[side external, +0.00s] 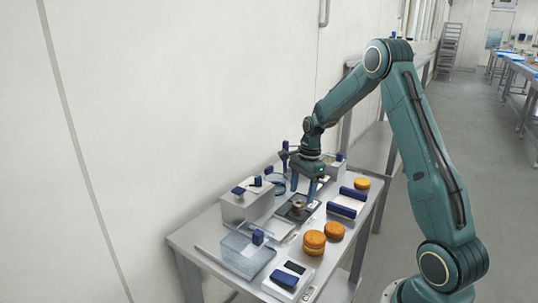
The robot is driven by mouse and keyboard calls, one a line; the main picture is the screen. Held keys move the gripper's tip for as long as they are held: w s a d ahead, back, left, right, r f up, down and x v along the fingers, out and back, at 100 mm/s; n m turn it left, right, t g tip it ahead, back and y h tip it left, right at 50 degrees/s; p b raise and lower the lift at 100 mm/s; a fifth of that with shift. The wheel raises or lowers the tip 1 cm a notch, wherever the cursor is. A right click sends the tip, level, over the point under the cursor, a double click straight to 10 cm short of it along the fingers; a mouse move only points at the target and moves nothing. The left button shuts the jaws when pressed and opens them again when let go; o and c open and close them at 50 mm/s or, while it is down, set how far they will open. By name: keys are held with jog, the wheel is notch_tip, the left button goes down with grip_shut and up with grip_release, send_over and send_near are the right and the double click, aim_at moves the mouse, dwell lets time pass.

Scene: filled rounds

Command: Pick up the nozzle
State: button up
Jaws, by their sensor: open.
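My gripper (303,192) is open and points down over the middle of the table. Its two fingers stand apart with nothing seen held between them. A small metallic piece (298,203), which looks like the nozzle, stands on a dark square tray (288,214) just below the fingertips. Whether the fingers are beside it or above it I cannot tell from this angle. The gripper and its fingers hide part of the tray's far side.
Orange-brown rounds (314,241) sit at the table's front right. A clear bin (247,252) and a white device, like a scale (287,281), are at the near end. Grey containers with blue-handled tools (247,204) stand at the left. Blue-and-white blocks (342,209) lie at the right.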

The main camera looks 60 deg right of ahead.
aim_at(299, 202)
jog(key=shift+a+f, duration=0.1)
jog(key=shift+f, duration=0.2)
jog(key=shift+w+a+f, duration=0.1)
jog(key=shift+a+f, duration=0.05)
jog(key=shift+f, duration=0.65)
jog(key=shift+w+a+f, duration=0.1)
jog(key=shift+f, duration=0.75)
jog(key=shift+w+a+f, duration=0.1)
jog(key=shift+a+f, duration=0.05)
jog(key=shift+f, duration=0.65)
jog(key=shift+c, duration=0.4)
jog(key=c, duration=1)
